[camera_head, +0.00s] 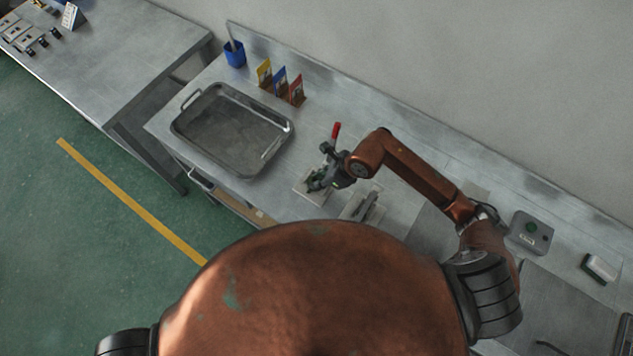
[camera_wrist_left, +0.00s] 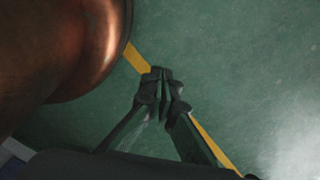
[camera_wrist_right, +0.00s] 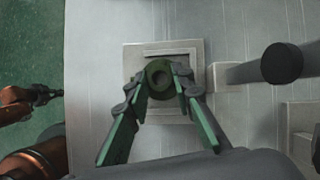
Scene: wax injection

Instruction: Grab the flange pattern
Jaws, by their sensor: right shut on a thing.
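The flange pattern (camera_wrist_right: 159,75) is a green ring with a round hole in the right wrist view. My right gripper (camera_wrist_right: 158,84) is shut on it, one finger on each side. The pattern is over a square grey block with a recess (camera_wrist_right: 133,57); whether it touches the block cannot be told. In the head view my right gripper (camera_head: 318,183) is low over that block, and the arm hides part of it. My left gripper (camera_wrist_left: 163,76) has its fingertips together, empty, above the green floor; it also shows at the left of the right wrist view (camera_wrist_right: 42,94).
A red-handled lever (camera_head: 336,130) stands beside my right gripper. A large metal tray (camera_head: 183,134) is to the left on the bench, with yellow, blue and red cards (camera_head: 281,79) behind it and a blue cup (camera_head: 235,56).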

